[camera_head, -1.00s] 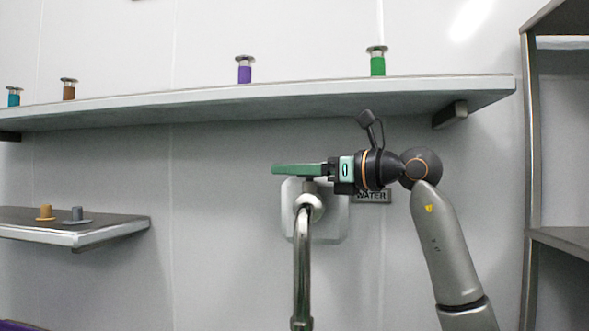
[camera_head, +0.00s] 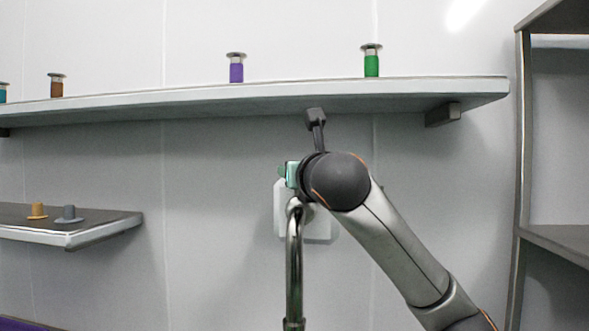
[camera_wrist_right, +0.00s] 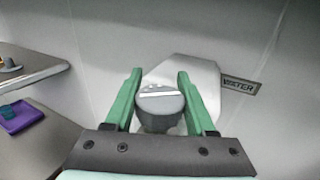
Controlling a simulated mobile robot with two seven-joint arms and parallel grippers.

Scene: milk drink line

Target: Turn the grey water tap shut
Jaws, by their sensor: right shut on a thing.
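The grey water tap's round knob (camera_wrist_right: 161,108) shows in the wrist view, with a pale line lying across its top. My right gripper (camera_wrist_right: 160,78) is shut on the knob, one green finger on each side. In the head view my wrist hides the knob and most of the gripper (camera_head: 287,172). The tap's shiny curved pipe (camera_head: 294,262) runs down below my wrist. A white wall plate (camera_head: 318,228) is behind it. My left gripper is not in view.
A long shelf (camera_head: 270,98) with several coloured-handled items runs above my right arm. A lower shelf (camera_head: 105,225) at left holds an orange and a grey knobbed piece. A dark rack (camera_head: 522,180) stands at right. A WATER sign (camera_wrist_right: 240,86) is beside the plate.

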